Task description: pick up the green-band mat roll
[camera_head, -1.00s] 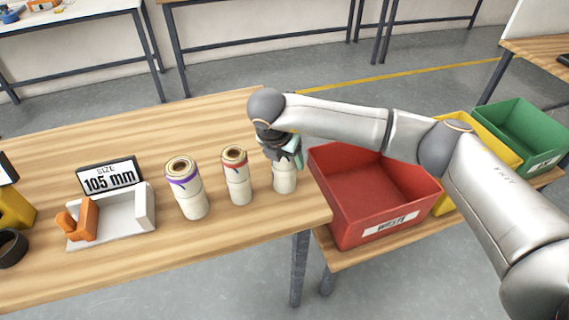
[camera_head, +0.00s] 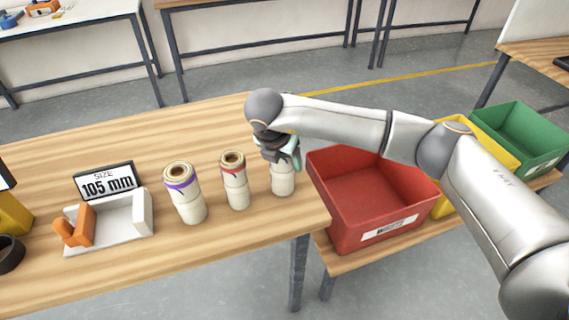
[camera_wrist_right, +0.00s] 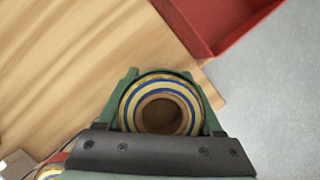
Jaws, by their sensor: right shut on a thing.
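A cream mat roll (camera_head: 283,182) stands upright near the table's right end, rightmost of the three rolls. My right gripper (camera_head: 284,158) comes down over its top and is shut on it; the fingers hide any band, so its colour cannot be told. In the right wrist view, the roll's round end (camera_wrist_right: 160,102), with yellow and blue rings and a dark hollow core, sits between the green fingers of the right gripper (camera_wrist_right: 165,100). It appears to be on or very near the table. My left gripper is not in view.
A red-band roll (camera_head: 235,190) and a purple-band roll (camera_head: 186,202) stand to the left. Further left are a white and orange holder (camera_head: 125,222) and a "105 mm" sign (camera_head: 106,182). A red waste bin (camera_head: 335,215) is close to the right.

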